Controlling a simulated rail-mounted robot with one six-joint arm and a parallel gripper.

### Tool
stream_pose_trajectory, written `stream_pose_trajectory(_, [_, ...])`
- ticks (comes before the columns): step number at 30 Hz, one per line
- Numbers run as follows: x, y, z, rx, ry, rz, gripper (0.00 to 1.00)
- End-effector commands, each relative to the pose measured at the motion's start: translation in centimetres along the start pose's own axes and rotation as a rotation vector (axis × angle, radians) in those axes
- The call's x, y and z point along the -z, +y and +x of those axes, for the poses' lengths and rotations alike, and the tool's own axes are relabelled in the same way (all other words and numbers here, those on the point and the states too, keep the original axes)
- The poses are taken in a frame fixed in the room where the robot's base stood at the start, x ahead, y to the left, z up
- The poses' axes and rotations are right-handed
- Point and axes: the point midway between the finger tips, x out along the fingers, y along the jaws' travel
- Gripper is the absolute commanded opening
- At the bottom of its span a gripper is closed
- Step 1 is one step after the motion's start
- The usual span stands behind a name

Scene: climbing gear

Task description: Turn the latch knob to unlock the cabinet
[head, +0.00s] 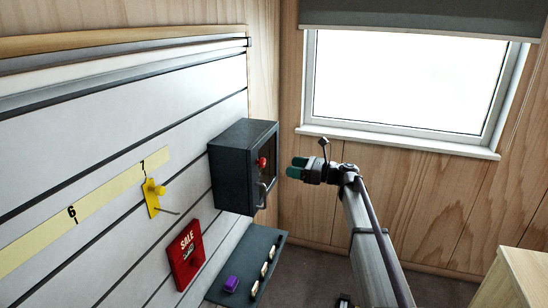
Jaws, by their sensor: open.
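The cabinet (229,165) is a dark grey box fixed to the slatted wall, with its door facing right and shut. A red latch knob (262,162) sits on the door, above a curved metal handle (262,194). My gripper (293,167), with green fingertips, is open and empty. In the picture it is to the right of the knob at about the same height, and a gap shows between them. The knob's turned position is too small to tell.
Below the cabinet, a dark shelf (238,290) carries a purple item (231,284) and several small pale pieces. A yellow hook (153,197) and a red SALE box (186,254) are on the wall to the left. A wooden furniture top (520,275) stands at lower right.

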Motion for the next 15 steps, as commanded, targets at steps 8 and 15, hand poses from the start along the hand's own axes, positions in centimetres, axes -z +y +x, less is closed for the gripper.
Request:
stream_pose_trajectory(8, [0.1,0.0,2.1,-0.003,0.003,0.007,0.63])
stream_pose_trajectory(15, [0.1,0.0,7.8,-0.004,0.003,0.005,0.63])
